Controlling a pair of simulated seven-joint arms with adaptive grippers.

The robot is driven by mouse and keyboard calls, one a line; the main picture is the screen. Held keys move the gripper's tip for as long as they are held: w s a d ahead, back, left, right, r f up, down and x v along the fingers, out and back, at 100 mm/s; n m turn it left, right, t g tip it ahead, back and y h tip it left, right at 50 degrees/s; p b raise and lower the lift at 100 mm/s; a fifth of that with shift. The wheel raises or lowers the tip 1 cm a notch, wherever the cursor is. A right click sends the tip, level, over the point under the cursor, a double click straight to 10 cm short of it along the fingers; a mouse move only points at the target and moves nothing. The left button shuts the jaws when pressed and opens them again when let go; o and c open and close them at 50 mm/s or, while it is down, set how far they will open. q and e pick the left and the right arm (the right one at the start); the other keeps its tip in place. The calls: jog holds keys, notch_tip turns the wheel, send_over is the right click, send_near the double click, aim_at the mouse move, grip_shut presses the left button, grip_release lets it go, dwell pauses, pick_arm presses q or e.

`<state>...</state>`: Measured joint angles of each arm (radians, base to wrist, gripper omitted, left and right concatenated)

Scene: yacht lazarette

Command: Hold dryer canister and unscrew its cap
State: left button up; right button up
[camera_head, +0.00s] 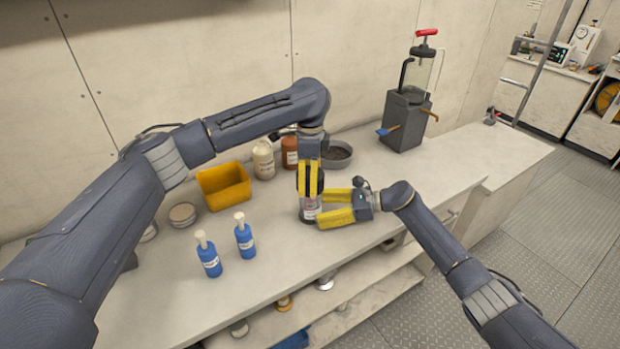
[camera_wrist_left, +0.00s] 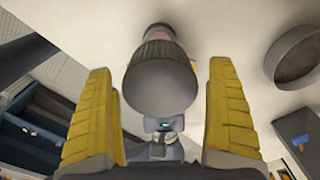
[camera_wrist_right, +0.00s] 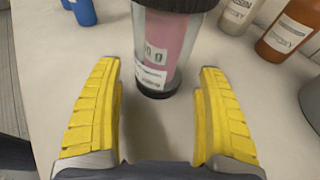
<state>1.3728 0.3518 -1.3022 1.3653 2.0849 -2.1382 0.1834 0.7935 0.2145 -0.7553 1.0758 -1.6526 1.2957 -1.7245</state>
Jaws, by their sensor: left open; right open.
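The dryer canister (camera_head: 309,211) stands upright on the bench, a clear body with a pink inside, white labels and a dark base. Its body also shows in the right wrist view (camera_wrist_right: 164,50), just beyond the fingertips. Its dark ribbed cap (camera_wrist_left: 160,80) is on top and shows in the left wrist view between the fingers. My left gripper (camera_head: 310,192) points down over the cap, open, with a gap on both sides of it. My right gripper (camera_head: 338,206) is open and level, low beside the canister, with its fingers pointing at the body. In the head view my left fingers hide most of the cap.
Two blue bottles (camera_head: 244,236) stand at the front left of the canister. A yellow bin (camera_head: 224,186), a white bottle (camera_head: 263,160), an orange-brown bottle (camera_head: 290,152) and a grey bowl (camera_head: 338,154) are behind. A pump unit (camera_head: 404,121) stands at the back right. The right bench top is clear.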

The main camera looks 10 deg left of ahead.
aim_at(314, 209)
jog(key=shift+x, duration=1.45)
jog(key=shift+c, duration=0.2)
jog(key=c, duration=0.9)
pick_arm(q)
jog(key=shift+c, duration=0.4)
jog(key=c, duration=1.3)
pick_arm(e)
jog(key=o, duration=0.3)
jog(key=c, duration=0.8)
